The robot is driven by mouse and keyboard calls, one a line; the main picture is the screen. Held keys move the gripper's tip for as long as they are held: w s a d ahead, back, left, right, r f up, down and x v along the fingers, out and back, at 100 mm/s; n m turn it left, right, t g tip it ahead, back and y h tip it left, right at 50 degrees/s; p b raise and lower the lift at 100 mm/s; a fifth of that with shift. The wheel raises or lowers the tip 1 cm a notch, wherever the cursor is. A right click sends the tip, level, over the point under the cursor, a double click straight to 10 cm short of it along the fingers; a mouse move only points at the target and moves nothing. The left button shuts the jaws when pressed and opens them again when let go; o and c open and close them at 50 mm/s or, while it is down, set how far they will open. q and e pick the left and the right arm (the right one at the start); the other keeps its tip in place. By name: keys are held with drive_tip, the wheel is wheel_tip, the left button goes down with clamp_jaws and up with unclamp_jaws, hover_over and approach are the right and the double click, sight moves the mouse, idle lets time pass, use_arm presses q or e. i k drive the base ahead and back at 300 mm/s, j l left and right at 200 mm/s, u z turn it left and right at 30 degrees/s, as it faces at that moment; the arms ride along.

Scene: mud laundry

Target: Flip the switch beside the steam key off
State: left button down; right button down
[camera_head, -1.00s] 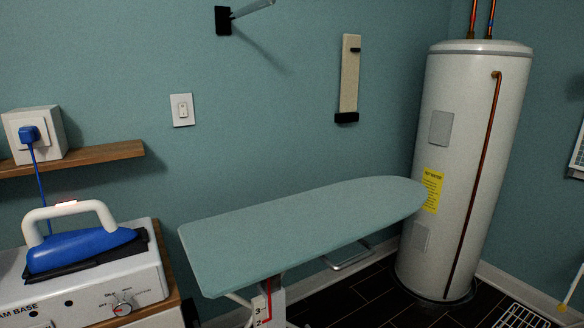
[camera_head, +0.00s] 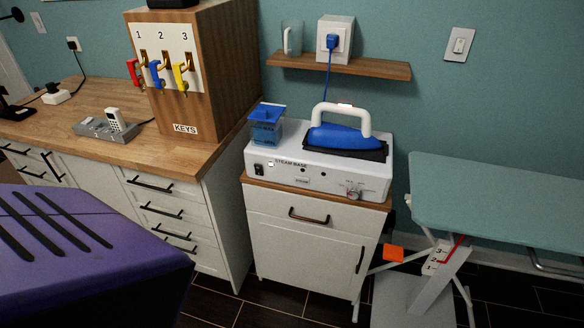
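A white steam base (camera_head: 330,180) stands on a small white cabinet, with a blue iron (camera_head: 345,136) on top. Its front has a small black switch (camera_head: 258,169) at the left end, a "STEAM" label (camera_head: 302,181) in the middle and a dial (camera_head: 353,193) at the right. Whether that switch is on or off is too small to tell. A white wall switch (camera_head: 459,45) is at the upper right. Red, blue (camera_head: 156,74) and yellow (camera_head: 181,78) keys hang under numbers 1, 2 and 3 on a wooden "KEYS" box (camera_head: 215,70). Neither gripper is in view.
A large purple shape (camera_head: 90,250) with dark slots fills the lower left; I cannot tell what it is. A wooden counter (camera_head: 60,100) runs along the left. The ironing board (camera_head: 500,205) stands at the right. Dark floor shows in front of the cabinet.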

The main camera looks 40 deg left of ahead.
sight(258, 169)
drive_tip(key=u, duration=0.95)
